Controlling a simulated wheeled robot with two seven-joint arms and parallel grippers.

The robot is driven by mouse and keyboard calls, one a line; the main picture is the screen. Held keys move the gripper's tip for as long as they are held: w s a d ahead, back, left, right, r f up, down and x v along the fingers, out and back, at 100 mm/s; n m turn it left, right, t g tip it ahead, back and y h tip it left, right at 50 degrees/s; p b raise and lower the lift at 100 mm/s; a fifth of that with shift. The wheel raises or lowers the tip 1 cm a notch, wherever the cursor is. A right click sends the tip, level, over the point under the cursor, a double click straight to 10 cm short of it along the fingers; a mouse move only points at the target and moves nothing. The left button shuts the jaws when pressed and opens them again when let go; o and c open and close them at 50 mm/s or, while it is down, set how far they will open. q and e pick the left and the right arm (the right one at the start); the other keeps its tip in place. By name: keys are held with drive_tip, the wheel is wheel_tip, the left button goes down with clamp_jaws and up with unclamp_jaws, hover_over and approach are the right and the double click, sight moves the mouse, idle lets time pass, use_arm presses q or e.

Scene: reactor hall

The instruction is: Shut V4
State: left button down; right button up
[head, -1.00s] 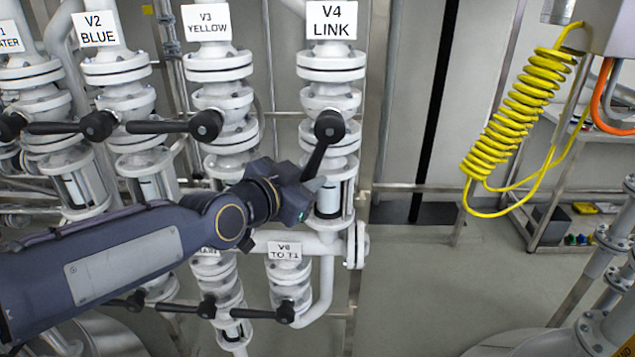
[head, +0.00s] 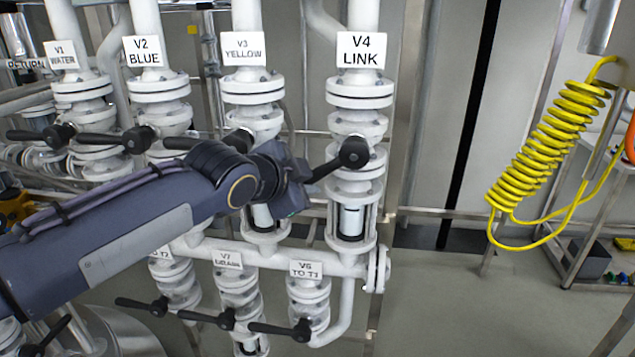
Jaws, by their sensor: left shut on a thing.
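The V4 valve (head: 359,93) stands on a white vertical pipe right of the middle, under the sign V4 LINK (head: 361,50). Its black lever handle (head: 353,153) has its hub on the valve front and points left and slightly down. My left gripper (head: 306,178) is shut on the outer end of this lever, left of the valve. The fingers are dark and partly hidden, and the arm comes in from the left. Below the valve is a sight glass (head: 351,221) with dark liquid low in it. My right gripper is not in view.
Valves V1 (head: 84,100), V2 (head: 160,93) and V3 (head: 253,91) stand to the left with levers pointing left. My arm partly covers V3. Lower valves, including V6 (head: 309,291), sit below. A yellow coiled hose (head: 560,130) hangs at the right. Floor between is clear.

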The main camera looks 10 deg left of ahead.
use_arm(q)
drive_tip(key=r+m+y+p, duration=0.1)
drive_tip(key=r, duration=0.1)
drive_tip(key=a+r+m+y+p, duration=0.1)
drive_tip(key=shift+a+r+p, duration=0.2)
drive_tip(key=shift+r+p, duration=0.15)
drive_tip(key=shift+r, duration=0.05)
drive_tip(key=shift+a+r+m+y+p, duration=0.2)
drive_tip(key=shift+r+m+y+p, duration=0.7)
drive_tip(key=shift+r+y+p, duration=0.3)
drive_tip(key=shift+r, duration=0.1)
drive_tip(key=c, duration=1.5)
unclamp_jaws()
drive_tip(key=shift+o, duration=0.9)
drive_tip(key=shift+f, duration=0.2)
drive_tip(key=b+v, duration=0.1)
drive_tip(key=v, duration=0.6)
drive_tip(key=shift+s+r, duration=0.3)
drive_tip(key=shift+r, duration=0.05)
